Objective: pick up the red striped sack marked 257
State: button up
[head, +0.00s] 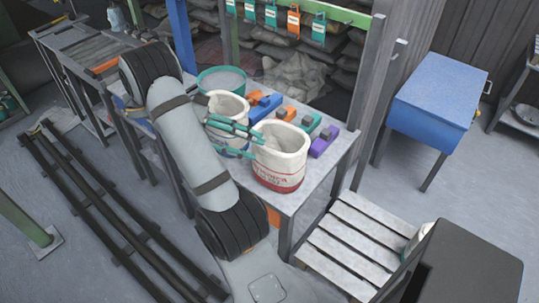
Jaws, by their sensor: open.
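A white open-topped sack (281,166) with a red band and red lettering stands upright on the grey workbench (308,192). The number on it is too small to read. My gripper (257,147), with teal fingers, is open and empty. Its fingertips overlap the left side of this sack in the picture; I cannot tell whether they touch it. A second white sack (228,103) stands behind and left, partly hidden by my gripper and arm.
A green tub (221,79) stands at the back of the bench. Orange, blue, green and purple scoop-like items lie right of the sacks. A wooden pallet (350,237) and a blue desk (438,95) are to the right.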

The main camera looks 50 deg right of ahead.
aim_at(276, 152)
jog(key=shift+x, duration=4.95)
jog(key=shift+f, duration=0.1)
jog(key=shift+c, duration=1.2)
jog(key=c, duration=0.8)
grip_shut()
